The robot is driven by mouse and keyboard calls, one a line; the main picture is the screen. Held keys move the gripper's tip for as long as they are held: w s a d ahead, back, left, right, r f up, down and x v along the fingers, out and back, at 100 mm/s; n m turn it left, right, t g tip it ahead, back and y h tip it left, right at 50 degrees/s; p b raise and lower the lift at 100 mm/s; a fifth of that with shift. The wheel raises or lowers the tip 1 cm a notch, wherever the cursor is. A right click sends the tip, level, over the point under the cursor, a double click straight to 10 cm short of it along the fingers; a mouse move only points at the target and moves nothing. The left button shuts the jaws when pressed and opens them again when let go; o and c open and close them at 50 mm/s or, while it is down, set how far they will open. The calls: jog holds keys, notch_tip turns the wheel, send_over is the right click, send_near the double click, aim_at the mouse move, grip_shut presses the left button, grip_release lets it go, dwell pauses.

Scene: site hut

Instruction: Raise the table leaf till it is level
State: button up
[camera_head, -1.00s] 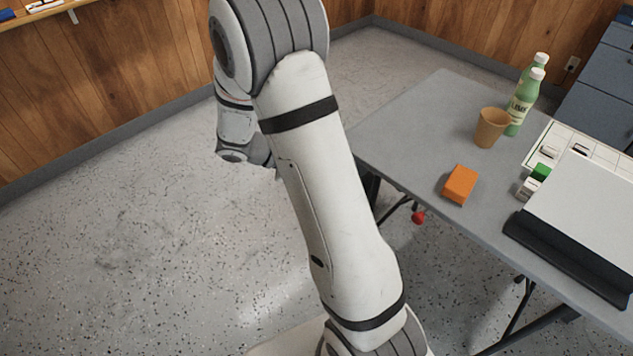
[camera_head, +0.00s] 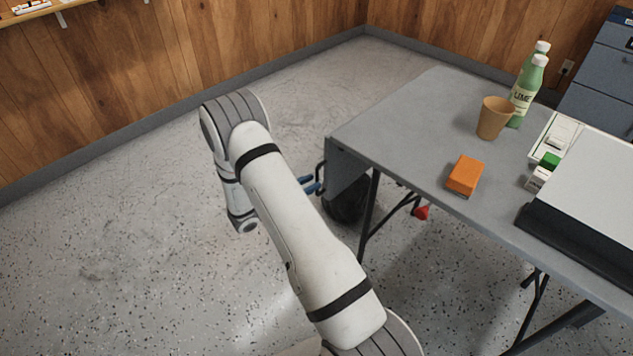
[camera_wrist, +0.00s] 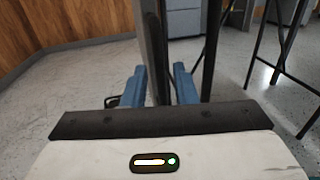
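The table leaf (camera_head: 347,172) is a grey panel hanging down from the left end of the grey table (camera_head: 415,110). In the wrist view the leaf (camera_wrist: 156,55) shows nearly edge-on, as a dark upright strip. My gripper (camera_head: 312,185) is low beside the leaf's outer side, with its blue fingers near a thin black loop (camera_head: 321,172). In the wrist view my gripper (camera_wrist: 160,82) has its fingers apart, with the strip in line with the gap between them. I cannot tell whether either finger touches the leaf. My arm hides part of the floor.
On the table are an orange block (camera_head: 465,174), a tan cup (camera_head: 493,117), green bottles (camera_head: 524,92) and a white board with a black edge (camera_head: 575,245). Black table legs (camera_head: 368,215) and a dark rounded object (camera_head: 346,207) stand below. Floor to the left is clear.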

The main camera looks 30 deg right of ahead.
aim_at(317, 194)
jog(key=shift+w+d, duration=0.2)
jog(key=shift+d, duration=1.3)
jog(key=shift+c, duration=0.5)
grip_shut()
